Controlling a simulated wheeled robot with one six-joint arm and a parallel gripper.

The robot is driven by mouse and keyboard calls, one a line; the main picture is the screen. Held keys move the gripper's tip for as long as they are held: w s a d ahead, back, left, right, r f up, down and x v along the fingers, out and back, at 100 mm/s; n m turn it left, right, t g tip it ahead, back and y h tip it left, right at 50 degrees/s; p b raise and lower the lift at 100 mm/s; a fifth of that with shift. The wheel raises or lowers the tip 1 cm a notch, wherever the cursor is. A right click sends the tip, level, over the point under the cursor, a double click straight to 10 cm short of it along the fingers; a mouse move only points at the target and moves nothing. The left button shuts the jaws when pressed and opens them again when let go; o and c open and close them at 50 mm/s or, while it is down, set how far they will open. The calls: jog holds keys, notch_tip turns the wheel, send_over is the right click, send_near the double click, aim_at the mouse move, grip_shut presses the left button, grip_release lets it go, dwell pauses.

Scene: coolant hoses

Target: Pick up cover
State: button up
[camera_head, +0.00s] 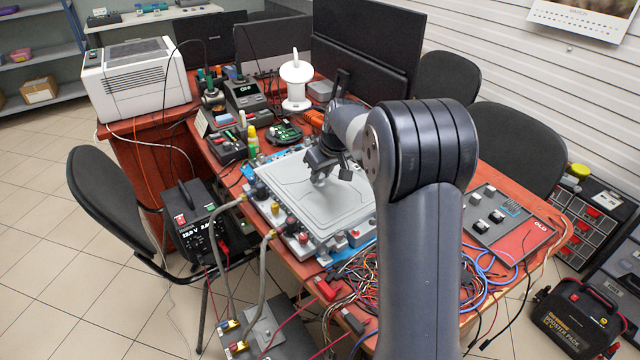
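The cover (297,199) is a light grey, flat plate with a raised outline. It lies flat on top of a device with fittings along its edges, on the red table. My gripper (325,176) is dark and points down over the far middle part of the cover, at or just above its surface. A small grey part shows at the fingertips; I cannot tell if it is a handle of the cover. Whether the fingers touch or grip it is too small to tell. My arm hides the cover's right side.
Two braided hoses (264,289) run from the device's left-front edge to a grey box (262,332) below. Loose wires (352,287) lie at the table's front. A control panel (497,222) lies right.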

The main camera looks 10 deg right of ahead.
aim_at(321, 176)
jog(key=c, duration=0.4)
jog(key=shift+r+p, duration=0.8)
jog(key=shift+r, duration=4.25)
jog(key=shift+c, duration=0.2)
